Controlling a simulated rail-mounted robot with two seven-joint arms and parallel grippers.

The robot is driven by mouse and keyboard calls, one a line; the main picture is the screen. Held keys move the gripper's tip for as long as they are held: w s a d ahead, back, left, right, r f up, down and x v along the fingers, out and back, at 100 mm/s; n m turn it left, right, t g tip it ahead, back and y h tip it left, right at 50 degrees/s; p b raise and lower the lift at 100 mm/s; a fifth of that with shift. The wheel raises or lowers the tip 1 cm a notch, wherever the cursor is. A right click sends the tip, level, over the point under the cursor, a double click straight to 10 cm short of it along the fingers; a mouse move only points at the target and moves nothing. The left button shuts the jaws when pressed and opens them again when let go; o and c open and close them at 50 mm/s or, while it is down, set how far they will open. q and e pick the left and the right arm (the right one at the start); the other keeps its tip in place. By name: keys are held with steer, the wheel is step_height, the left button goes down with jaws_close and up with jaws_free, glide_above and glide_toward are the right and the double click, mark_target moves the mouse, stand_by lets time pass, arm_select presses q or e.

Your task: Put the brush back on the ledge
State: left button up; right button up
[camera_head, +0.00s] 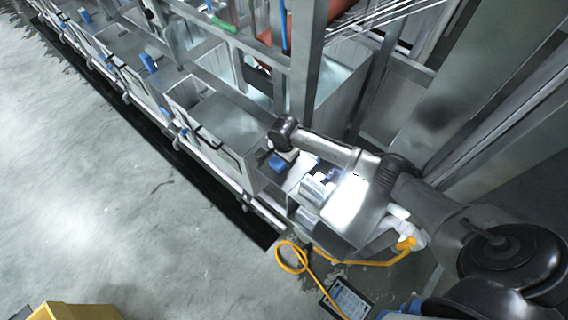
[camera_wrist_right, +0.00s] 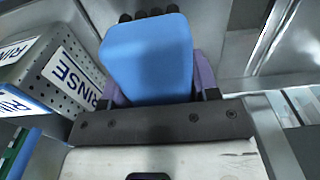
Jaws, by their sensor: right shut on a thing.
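The brush is a blue block (camera_wrist_right: 148,58) in the right wrist view, with a row of dark rounded tips at its far end. My right gripper (camera_wrist_right: 158,88) is shut on it, with a purple finger at each side. In the head view a blue block (camera_head: 277,163) shows at the end of my right arm, by the end of the tank row; the fingers (camera_head: 286,157) are hard to make out there. I cannot tell which surface is the ledge, nor whether the brush touches anything beneath it. My left gripper is not in view.
Perforated grey boxes marked RINSE (camera_wrist_right: 62,72) stand left of the brush in the wrist view. Metal tanks (camera_head: 225,125) run up to the left, beside an upright post (camera_head: 307,65). A yellow hose (camera_head: 291,257) and a tablet (camera_head: 346,300) lie near the arm. The left floor is open.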

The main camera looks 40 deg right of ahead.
mark_target(284, 164)
steer(key=shift+f, duration=2.1)
steer(key=shift+f, duration=0.15)
steer(key=o, duration=1.2)
step_height(284, 164, up, 12)
steer(key=shift+r, duration=0.2)
